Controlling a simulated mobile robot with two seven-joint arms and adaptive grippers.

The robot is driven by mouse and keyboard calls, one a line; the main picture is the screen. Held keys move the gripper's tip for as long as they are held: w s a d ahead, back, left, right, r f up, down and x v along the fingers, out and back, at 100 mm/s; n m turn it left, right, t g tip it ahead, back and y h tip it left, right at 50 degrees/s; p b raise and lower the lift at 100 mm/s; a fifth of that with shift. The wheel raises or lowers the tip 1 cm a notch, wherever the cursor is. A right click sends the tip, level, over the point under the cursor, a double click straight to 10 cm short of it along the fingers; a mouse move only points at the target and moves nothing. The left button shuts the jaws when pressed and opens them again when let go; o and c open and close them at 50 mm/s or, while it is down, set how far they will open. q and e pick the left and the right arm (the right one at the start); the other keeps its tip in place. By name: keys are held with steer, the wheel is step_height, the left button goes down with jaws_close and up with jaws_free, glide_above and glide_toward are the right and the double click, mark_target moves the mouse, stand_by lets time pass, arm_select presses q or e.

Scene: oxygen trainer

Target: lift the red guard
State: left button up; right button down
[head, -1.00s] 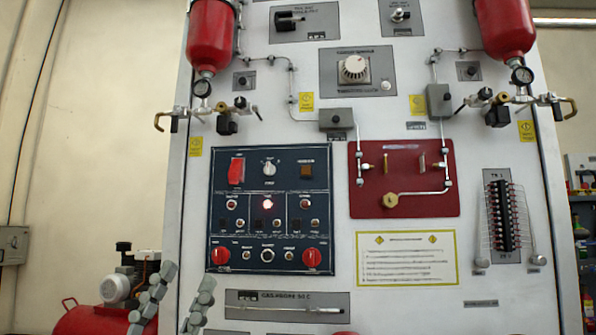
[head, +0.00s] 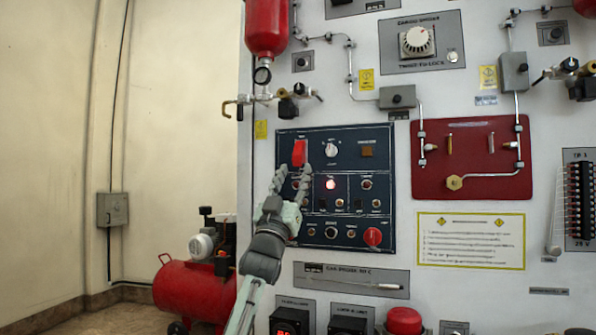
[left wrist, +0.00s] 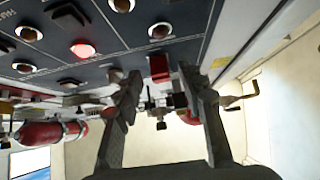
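The red guard (head: 299,153) is a small red cover at the upper left of the dark blue control panel (head: 352,146). My left gripper (head: 293,174) is open, with its fingertips just below the guard in the head view. The gripper and arm hide the panel's lower left part. My right gripper is not in view.
A lit red lamp (head: 330,184), several toggle switches and a red knob (head: 373,236) sit close by on the panel. Valve fittings (head: 287,105) stick out above the guard. A red compressor (head: 190,290) stands on the floor at the left.

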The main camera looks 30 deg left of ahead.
arm_select(q)
steer(key=shift+w+a+r, duration=0.1)
steer(key=shift+w+r, duration=0.4)
steer(key=shift+r, duration=0.05)
steer(key=shift+h, duration=0.3)
jaws_close()
